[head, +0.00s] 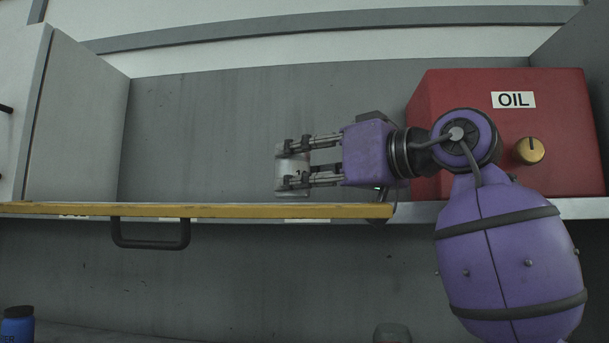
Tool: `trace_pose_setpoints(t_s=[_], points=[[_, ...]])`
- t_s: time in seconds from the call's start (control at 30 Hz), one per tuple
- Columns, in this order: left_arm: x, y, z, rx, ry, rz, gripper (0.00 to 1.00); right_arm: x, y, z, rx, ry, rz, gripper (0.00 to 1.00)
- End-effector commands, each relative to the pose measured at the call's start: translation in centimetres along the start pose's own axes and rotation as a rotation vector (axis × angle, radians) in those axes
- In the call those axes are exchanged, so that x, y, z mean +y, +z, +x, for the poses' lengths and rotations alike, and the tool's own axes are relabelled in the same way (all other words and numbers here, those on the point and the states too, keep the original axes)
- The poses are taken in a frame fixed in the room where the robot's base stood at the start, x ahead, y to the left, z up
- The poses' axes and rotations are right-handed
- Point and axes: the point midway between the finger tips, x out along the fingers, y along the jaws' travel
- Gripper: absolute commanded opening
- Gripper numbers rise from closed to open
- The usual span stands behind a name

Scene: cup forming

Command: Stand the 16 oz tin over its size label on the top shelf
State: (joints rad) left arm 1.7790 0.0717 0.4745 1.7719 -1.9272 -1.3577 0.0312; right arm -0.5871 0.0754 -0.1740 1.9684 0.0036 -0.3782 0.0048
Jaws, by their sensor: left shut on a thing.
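My left gripper (290,165) is shut on a pale grey tin (292,189), with one finger above the other in the picture. The tin looks upright, just above the yellow bar at the shelf front. The bar hides the shelf surface, so I cannot tell whether the tin touches the shelf. Slivers of white labels show under the bar, one at the left (73,217) and one below and right of the tin (307,220). Their text is mostly hidden. My right gripper is not in view.
A yellow bar (240,211) with a black handle (150,246) runs along the shelf front. A red OIL box (560,115) with a brass knob (528,151) stands right, behind my arm. The shelf left of the tin looks clear. A blue container (17,328) is at lower left.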

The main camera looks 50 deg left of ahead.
Motion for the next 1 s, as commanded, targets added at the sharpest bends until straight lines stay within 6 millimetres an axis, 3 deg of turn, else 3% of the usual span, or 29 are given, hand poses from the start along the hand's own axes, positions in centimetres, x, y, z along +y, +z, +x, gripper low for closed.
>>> trace_pose_setpoints(t_s=[0.07,0.43,0.47,0.57,1.0], points=[[-0.01,0.94,0.00,0.000,0.000,0.001,0.11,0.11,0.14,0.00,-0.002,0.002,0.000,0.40],[-0.04,1.33,0.01,0.001,-0.001,0.001,0.11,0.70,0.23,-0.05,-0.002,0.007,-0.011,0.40],[-0.05,1.29,0.02,0.000,-0.001,0.001,0.49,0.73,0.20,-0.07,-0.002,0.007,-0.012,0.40],[-0.05,1.26,0.01,0.000,-0.001,0.001,0.62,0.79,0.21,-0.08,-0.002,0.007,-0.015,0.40],[0.01,0.95,-0.52,0.001,0.001,0.001,0.64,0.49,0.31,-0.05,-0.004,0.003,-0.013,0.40]])
